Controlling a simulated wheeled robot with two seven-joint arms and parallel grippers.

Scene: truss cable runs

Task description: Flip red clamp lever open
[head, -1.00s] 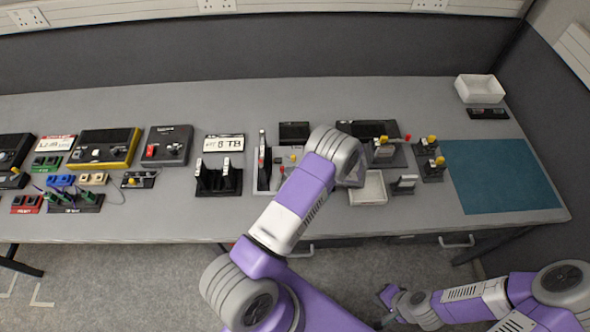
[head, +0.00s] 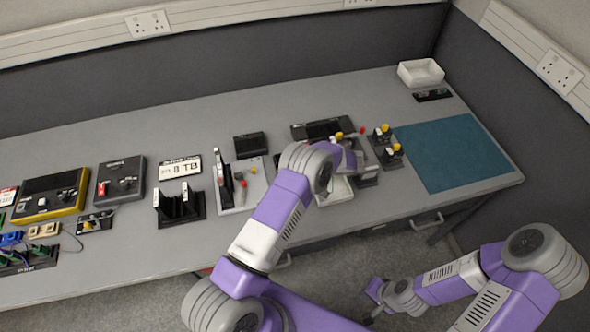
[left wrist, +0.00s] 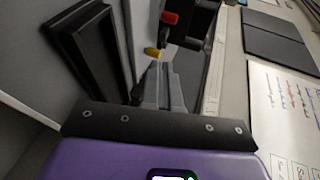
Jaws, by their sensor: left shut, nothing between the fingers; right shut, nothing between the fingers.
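A red lever tip (left wrist: 169,17) shows in the left wrist view on a dark fixture, beyond my left fingers. A yellow tip (left wrist: 152,52) is nearer, just past the fingertips; I cannot tell whether they touch it. In the head view a red tip (head: 361,129) and a yellow tip (head: 340,135) stand at a black fixture behind my left wrist. My left gripper (left wrist: 158,72) is shut and empty; my arm hides it in the head view. My right gripper (head: 370,298) is shut and empty, low in front of the table, far from the fixture.
A white tray (head: 338,192) lies beside my left wrist, partly covered. Black fixtures with yellow knobs (head: 384,128) stand to the right. A teal mat (head: 450,155) is clear. A black slotted holder (head: 180,208) and a whiteboard label (head: 180,167) lie to the left.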

